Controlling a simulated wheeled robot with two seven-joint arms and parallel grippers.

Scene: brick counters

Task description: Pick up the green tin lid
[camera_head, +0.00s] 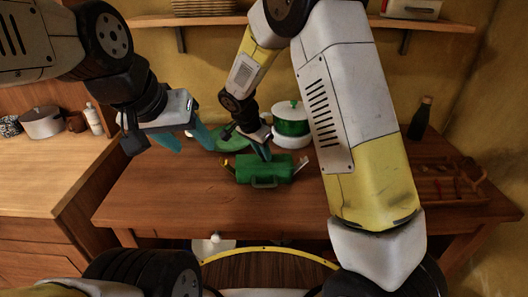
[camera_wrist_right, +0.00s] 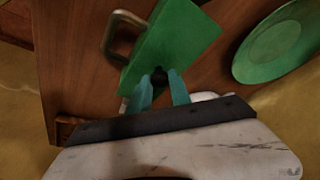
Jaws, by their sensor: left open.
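A green tin (camera_head: 262,169) stands on the wooden table with a handle on its near side. Its flat green top, which looks like the lid (camera_wrist_right: 182,38), fills the middle of the right wrist view, with a dark knob (camera_wrist_right: 160,76) on it. My right gripper (camera_head: 263,152) is down at the top of the tin. In the right wrist view its teal fingertips (camera_wrist_right: 160,88) are on either side of the knob; whether they press on it I cannot tell. My left gripper (camera_head: 186,142) is open and empty, in the air left of the tin.
A green plate (camera_head: 229,138) lies behind the tin on its left. A green and white pot (camera_head: 291,123) stands behind it. A dark bottle (camera_head: 420,118) and a wooden tray (camera_head: 450,183) are at the right. The table's front left is clear.

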